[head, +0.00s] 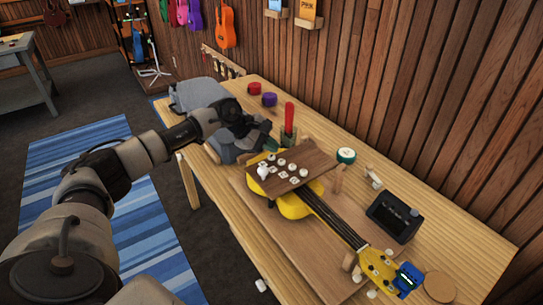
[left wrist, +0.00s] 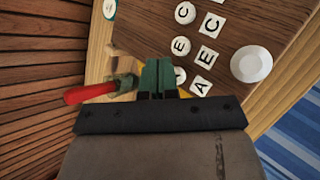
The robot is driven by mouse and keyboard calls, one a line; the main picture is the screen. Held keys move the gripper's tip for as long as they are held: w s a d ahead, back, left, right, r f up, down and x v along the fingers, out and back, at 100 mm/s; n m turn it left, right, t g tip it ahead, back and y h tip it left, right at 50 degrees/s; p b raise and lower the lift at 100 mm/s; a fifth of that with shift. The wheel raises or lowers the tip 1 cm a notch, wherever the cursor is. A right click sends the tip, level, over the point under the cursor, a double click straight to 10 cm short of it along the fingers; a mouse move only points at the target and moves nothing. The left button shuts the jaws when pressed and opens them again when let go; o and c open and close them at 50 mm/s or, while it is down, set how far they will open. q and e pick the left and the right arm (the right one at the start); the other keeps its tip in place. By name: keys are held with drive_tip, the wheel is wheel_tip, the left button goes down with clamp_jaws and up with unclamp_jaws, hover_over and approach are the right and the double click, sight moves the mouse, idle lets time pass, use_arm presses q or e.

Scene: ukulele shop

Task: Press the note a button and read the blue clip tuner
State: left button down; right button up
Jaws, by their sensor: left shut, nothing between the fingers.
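A brown board (head: 318,160) with white buttons and letter labels lies over the body of a yellow ukulele (head: 292,207). In the left wrist view, the A label (left wrist: 200,87) lies just right of my left gripper (left wrist: 157,65). The white button beside it (left wrist: 180,74) is partly hidden by the gripper. Round C (left wrist: 185,13) and E (left wrist: 180,46) buttons show further along. My left gripper is shut and empty, with green fingers close to the A button; I cannot tell if they touch. The blue clip tuner (head: 408,277) sits at the ukulele's headstock; its display is too small to read.
A red handle (left wrist: 90,92) stands close left of my gripper. A large white knob (left wrist: 251,64) is on the board. A dark device (head: 393,217), a green-rimmed round item (head: 346,155) and a grey case (head: 198,94) are on the wooden table (head: 455,260) by the wall.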

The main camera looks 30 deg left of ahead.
sight(271, 157)
idle(0.8)
use_arm(q)
drive_tip(key=shift+f+b, duration=0.4)
drive_tip(key=shift+b, duration=0.2)
drive_tip(key=shift+f+b, duration=0.55)
drive_tip(key=shift+b, duration=0.05)
idle(0.6)
idle(0.3)
drive_tip(key=shift+r+p, duration=0.4)
drive_tip(key=shift+r, duration=0.55)
drive_tip(key=shift+r+p, duration=1.25)
drive_tip(key=shift+r, duration=1.3)
